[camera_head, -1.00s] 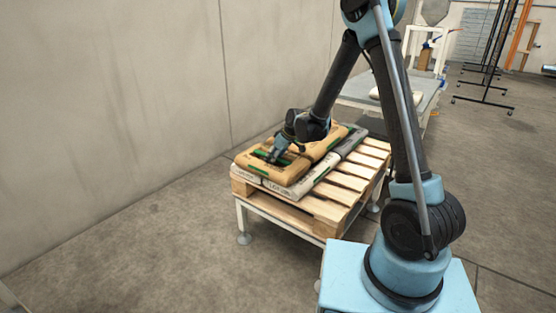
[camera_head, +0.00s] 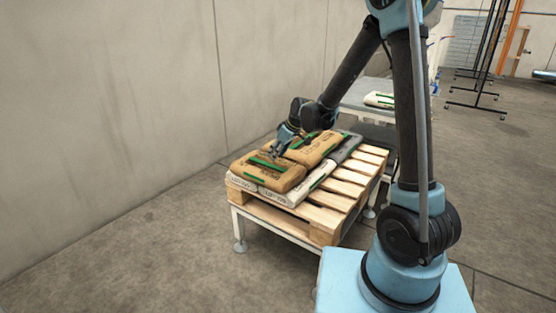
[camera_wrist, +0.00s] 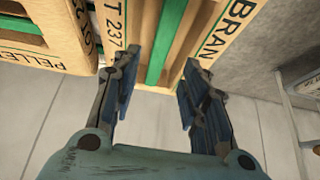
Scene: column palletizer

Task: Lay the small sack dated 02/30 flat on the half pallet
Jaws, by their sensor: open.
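Two brown sacks with green stripes lie flat on the half pallet's upper layer, a front one (camera_head: 268,174) and a back one (camera_head: 313,149). My gripper (camera_head: 278,149) is open and empty at the far side of the front sack, close to both. In the wrist view its spread fingers (camera_wrist: 160,65) stand near a brown sack (camera_wrist: 207,30) marked "BRAN" with a green stripe; whether they touch is unclear. The wooden half pallet (camera_head: 325,213) carries pale sacks (camera_head: 285,196) beneath the brown ones. A small pale sack (camera_head: 379,99) lies on a grey table. I cannot read the date 02/30.
The pallet sits on a white-legged stand (camera_head: 238,228). Its right-hand slats (camera_head: 350,172) are bare. The grey table (camera_head: 356,92) is just behind it. A concrete wall (camera_head: 110,90) runs along the left, and dark racks (camera_head: 482,60) stand far back right.

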